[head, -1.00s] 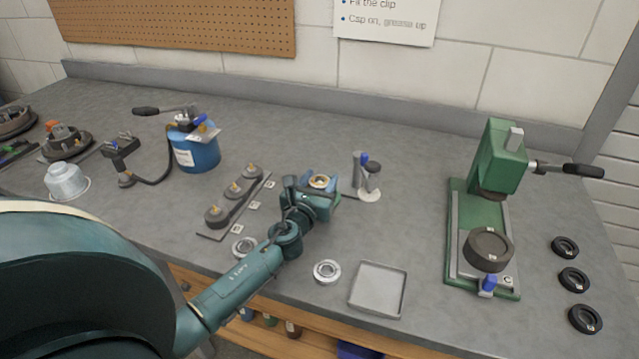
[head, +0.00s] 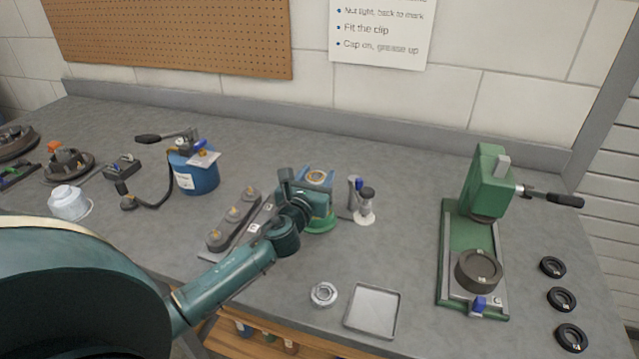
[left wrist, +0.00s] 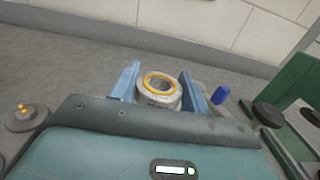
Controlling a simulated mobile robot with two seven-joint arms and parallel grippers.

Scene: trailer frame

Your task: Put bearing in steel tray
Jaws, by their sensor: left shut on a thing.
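My left gripper (head: 317,180) is shut on a bearing (head: 316,177), a pale ring with a yellow band. In the left wrist view the bearing (left wrist: 158,91) sits between the two blue fingers (left wrist: 160,88). The gripper is over the middle of the bench, beyond the steel tray and to its left. The steel tray (head: 372,311), shallow, square and empty, lies near the front edge. Another metal ring, like a bearing (head: 323,294), lies on the bench just left of the tray. My right gripper is not in view.
A green round thing (head: 321,224) shows under my gripper. A small stand with blue and black parts (head: 362,203) is close to its right. A dark rail with knobs (head: 234,222) lies to its left. A green press (head: 487,190) stands right of the tray. Bench between gripper and tray is clear.

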